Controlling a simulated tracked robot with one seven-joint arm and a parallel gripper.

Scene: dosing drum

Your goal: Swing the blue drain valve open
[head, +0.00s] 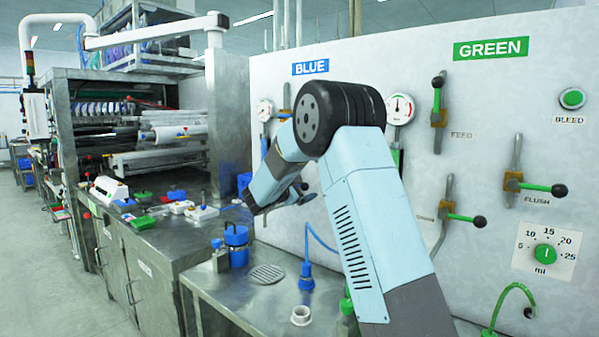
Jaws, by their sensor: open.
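The wall panel carries a blue sign (310,67) reading BLUE above the blue section. I cannot single out the blue drain valve, as my arm covers much of this section. My gripper (300,190) is small and partly hidden at the end of my bent arm, in front of the blue section. It is open. I cannot tell whether it touches a handle.
A green sign (490,48) heads the other section, with a feed valve (438,98), flush valve (514,182) and drain valve (447,214).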

